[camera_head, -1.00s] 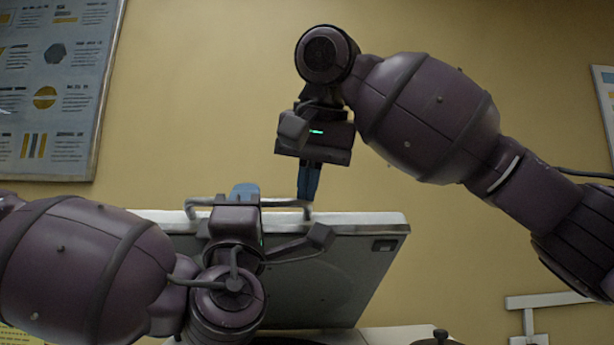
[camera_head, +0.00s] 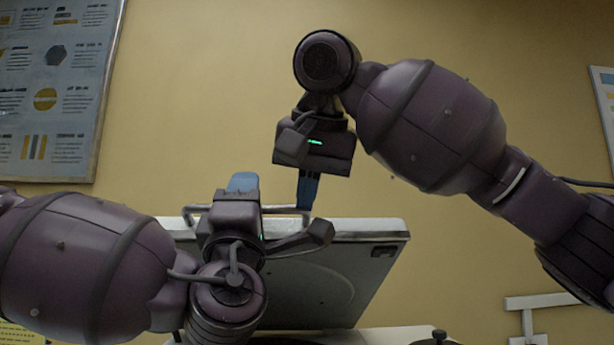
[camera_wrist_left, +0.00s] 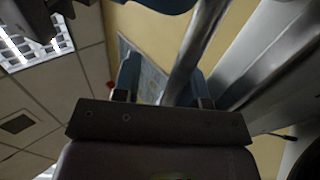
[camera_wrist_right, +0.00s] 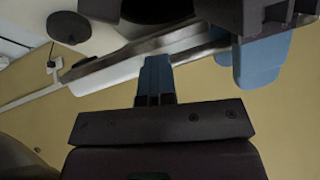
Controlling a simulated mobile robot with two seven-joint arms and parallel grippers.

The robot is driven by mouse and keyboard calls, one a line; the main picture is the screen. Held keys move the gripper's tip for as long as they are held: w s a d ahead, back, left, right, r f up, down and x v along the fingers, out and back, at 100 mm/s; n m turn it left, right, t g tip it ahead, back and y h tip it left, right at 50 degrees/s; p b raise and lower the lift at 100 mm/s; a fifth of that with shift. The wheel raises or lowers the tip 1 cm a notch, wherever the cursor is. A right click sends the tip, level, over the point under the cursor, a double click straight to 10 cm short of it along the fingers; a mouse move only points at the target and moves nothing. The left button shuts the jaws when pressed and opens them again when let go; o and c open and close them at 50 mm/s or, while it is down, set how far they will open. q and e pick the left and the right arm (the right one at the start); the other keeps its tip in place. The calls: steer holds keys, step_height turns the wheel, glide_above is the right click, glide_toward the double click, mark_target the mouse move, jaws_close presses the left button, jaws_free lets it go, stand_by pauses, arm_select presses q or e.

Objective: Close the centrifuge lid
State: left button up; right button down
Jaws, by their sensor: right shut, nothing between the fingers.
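The centrifuge lid (camera_head: 330,285) stands raised and tilted in the head view, with a metal bar handle (camera_head: 285,209) along its top edge. My left gripper (camera_head: 243,183) is at the left part of the handle. In the left wrist view its blue fingers (camera_wrist_left: 165,85) are apart, with the metal bar (camera_wrist_left: 196,45) passing in front of and between them; contact is unclear. My right gripper (camera_head: 307,190) points down at the handle's right end, its blue fingers together. In the right wrist view the shut fingers (camera_wrist_right: 155,78) reach the bar (camera_wrist_right: 190,42). The centrifuge body is mostly hidden.
A poster board (camera_head: 55,85) hangs on the yellow wall at left.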

arm_select(q)
steer(key=shift+f, duration=0.25)
arm_select(e)
steer(key=shift+w+f, duration=0.25)
steer(key=shift+f, duration=0.1)
